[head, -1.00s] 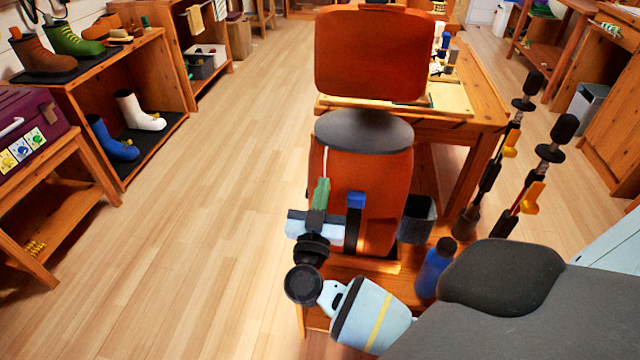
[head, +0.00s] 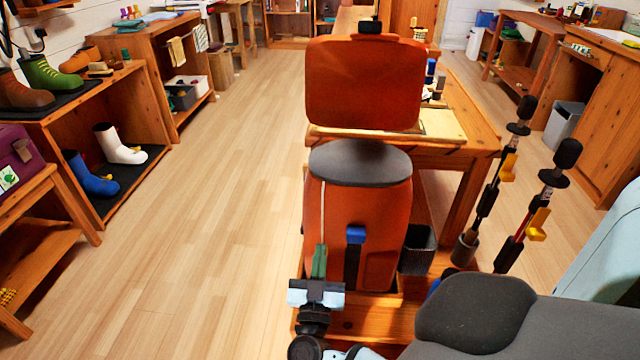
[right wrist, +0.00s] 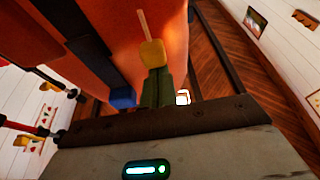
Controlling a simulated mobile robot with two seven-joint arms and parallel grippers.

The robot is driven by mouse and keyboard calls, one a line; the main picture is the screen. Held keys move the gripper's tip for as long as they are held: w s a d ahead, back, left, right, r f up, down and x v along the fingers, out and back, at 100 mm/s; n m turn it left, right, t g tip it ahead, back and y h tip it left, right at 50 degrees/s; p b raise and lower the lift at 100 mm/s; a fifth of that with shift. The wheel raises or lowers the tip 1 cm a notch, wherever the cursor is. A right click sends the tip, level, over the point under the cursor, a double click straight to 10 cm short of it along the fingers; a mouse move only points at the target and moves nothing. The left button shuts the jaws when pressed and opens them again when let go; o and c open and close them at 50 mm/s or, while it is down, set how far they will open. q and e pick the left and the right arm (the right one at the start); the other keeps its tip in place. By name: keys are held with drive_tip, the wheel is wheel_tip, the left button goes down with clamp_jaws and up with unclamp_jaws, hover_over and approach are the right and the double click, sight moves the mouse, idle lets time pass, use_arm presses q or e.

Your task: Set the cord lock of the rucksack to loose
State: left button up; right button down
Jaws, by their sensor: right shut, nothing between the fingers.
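The orange rucksack (head: 385,215) stands upright on a low wooden shelf, its lid (head: 365,85) raised behind its dark top. A pale cord (head: 322,210) runs down its front left side. In the right wrist view, the yellow cord lock (right wrist: 152,53) sits on the cord (right wrist: 143,24), right at the tips of my right gripper's green fingers (right wrist: 155,88). I cannot tell whether they touch it. In the head view my right gripper (head: 319,250) is shut and empty, low at the rucksack's front left. The lock is not distinguishable there. My left gripper is out of view.
A blue buckle (head: 356,235) on a dark strap is right of the cord. A dark bin (head: 417,250) and trekking poles (head: 490,195) stand to the right. A wooden table (head: 460,150) is behind. The floor (head: 210,200) on the left is clear.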

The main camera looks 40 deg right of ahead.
wheel_tip(320, 180, up, 4)
drive_tip(key=p, duration=0.4)
drive_tip(key=shift+r, duration=0.15)
drive_tip(key=v, duration=1)
drive_tip(key=shift+f, duration=0.2)
